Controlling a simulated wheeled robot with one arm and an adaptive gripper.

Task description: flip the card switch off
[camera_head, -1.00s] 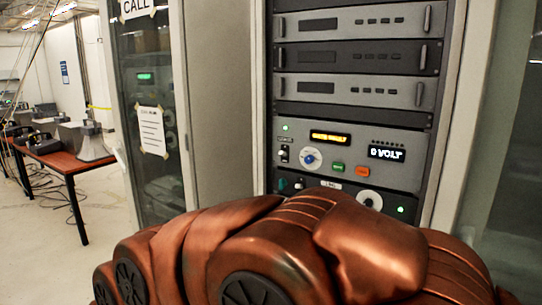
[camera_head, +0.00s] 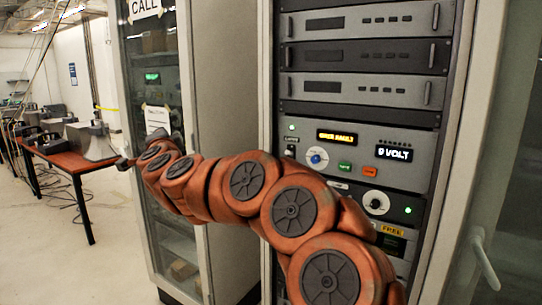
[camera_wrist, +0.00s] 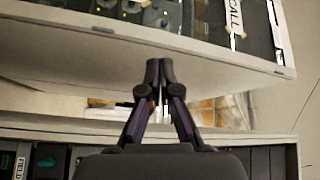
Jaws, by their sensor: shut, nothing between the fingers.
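The control panel (camera_head: 415,175) in the open rack has lit displays, a blue-centred knob (camera_head: 317,157), green and orange buttons and a white dial (camera_head: 375,202). A small toggle switch (camera_head: 290,151) shows at its left side under a label too small to read; I cannot tell whether it is the card switch or how it is set.
My copper-coloured arm crosses in front of the rack's lower part. The glass-door cabinet (camera_head: 218,100) with a CALL sign (camera_head: 143,8) stands to the left. A table (camera_head: 75,158) with equipment is further left. A door handle (camera_head: 484,258) sticks out at the right.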

